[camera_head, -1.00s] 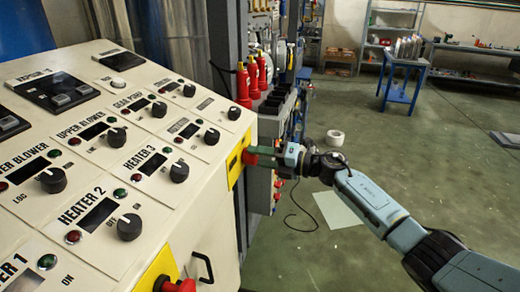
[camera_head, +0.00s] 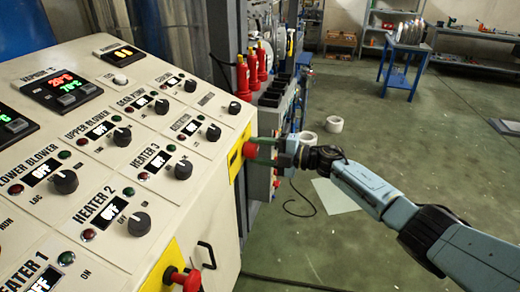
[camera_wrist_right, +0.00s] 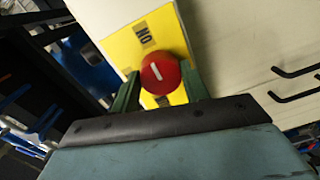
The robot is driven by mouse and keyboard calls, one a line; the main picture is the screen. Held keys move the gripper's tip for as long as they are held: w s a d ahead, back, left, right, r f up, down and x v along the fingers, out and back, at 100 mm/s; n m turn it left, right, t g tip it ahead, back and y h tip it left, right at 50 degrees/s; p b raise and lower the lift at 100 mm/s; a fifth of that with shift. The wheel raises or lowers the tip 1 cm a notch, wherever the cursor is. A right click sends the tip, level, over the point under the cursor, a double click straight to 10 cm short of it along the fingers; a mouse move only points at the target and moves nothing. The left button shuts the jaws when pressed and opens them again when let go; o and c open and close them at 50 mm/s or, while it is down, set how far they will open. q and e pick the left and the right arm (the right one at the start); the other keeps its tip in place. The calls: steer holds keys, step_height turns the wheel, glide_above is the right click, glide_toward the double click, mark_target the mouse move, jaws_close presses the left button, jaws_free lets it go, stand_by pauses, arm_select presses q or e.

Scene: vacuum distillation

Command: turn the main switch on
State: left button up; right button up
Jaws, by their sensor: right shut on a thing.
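The main switch (camera_head: 250,150) is a red knob on a yellow plate (camera_head: 237,160) at the right side of the control panel. In the right wrist view the red knob (camera_wrist_right: 160,73) has a white mark and sits below a label reading "ON". My right gripper (camera_head: 262,151) has its green fingers on both sides of the knob and is shut on it; the fingers also show in the right wrist view (camera_wrist_right: 160,90). The panel displays, such as the temperature display (camera_head: 62,87), are lit. My left gripper is not in view.
The control panel (camera_head: 225,215) carries several black knobs and lamps. A second red switch (camera_head: 188,279) on a yellow plate is at the lower front, beside a black handle (camera_head: 207,255). A blue table (camera_head: 402,72) stands at the back. The floor to the right is mostly clear.

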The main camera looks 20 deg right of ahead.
stand_by(0.4)
steer(key=o, duration=1)
steer(key=b+v, duration=0.1)
steer(key=v, duration=1.2)
steer(key=shift+d, duration=0.15)
steer(key=shift+s, duration=0.15)
